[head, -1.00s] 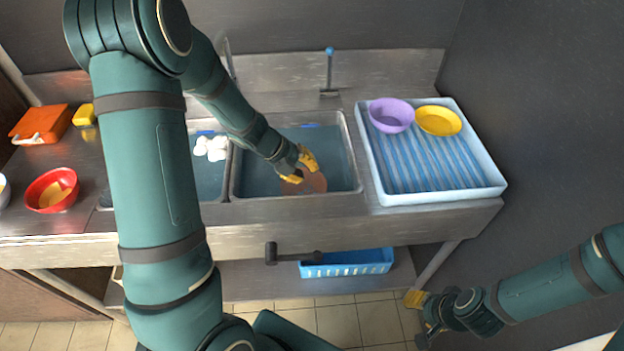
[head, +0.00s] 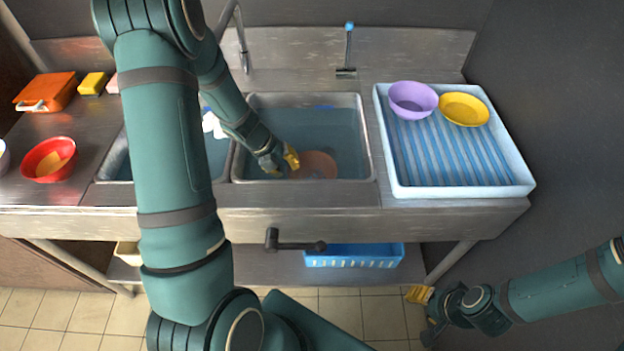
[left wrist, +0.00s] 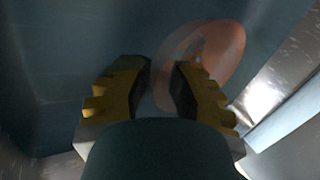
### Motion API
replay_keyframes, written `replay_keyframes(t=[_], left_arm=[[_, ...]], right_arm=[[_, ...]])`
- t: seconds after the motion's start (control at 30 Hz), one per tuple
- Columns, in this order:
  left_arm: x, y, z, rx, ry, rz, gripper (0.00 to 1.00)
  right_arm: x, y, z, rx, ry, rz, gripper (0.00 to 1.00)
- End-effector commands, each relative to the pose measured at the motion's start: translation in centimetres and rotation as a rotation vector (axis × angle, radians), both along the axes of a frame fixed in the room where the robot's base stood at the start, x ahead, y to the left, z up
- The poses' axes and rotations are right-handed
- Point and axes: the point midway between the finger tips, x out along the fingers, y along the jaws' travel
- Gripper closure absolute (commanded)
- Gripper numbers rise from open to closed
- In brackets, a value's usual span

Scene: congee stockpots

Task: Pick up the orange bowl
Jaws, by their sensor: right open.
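The orange bowl (head: 318,166) lies under water in the right sink basin (head: 345,112); it looks brownish through the water. My left gripper (head: 291,158) reaches down into that basin, at the bowl's left side. In the left wrist view, my left gripper's fingers (left wrist: 163,80) stand apart with a gap between them. The orange bowl (left wrist: 228,60) shows there beyond the right finger, its near edge faint towards the gap; I cannot tell whether they touch. My right gripper (head: 420,312) is open and empty, low in front of the sink at the right.
A white tray (head: 392,165) on the right holds a purple bowl (head: 412,98) and a yellow bowl (head: 464,109). A red bowl (head: 35,165) stands on the left counter. A faucet (head: 243,45) rises behind the sink. A blue basket (head: 352,257) sits below.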

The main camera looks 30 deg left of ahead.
Motion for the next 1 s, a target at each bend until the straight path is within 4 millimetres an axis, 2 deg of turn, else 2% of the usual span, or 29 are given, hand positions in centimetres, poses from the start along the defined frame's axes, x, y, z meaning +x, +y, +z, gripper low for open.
replay_keyframes(t=[0.4,0.67,0.73,1.0], left_arm=[[0.9,-2.2,-4.4,-0.001,0.001,0.0,0.83],[1.1,-2.4,-4.5,0.0,0.0,0.001,0.83],[1.1,-2.4,-4.4,0.0,0.0,0.001,1.0],[1.1,-2.4,-4.4,-0.002,0.0,0.0,1.0]], right_arm=[[0.5,-0.1,-2.9,-0.003,-0.013,-0.003,0.53],[0.6,-0.1,-2.8,-0.003,-0.014,-0.003,0.53],[0.6,-0.1,-2.8,-0.003,-0.014,-0.003,0.53],[0.6,-0.1,-2.8,-0.003,-0.014,-0.003,0.53]])
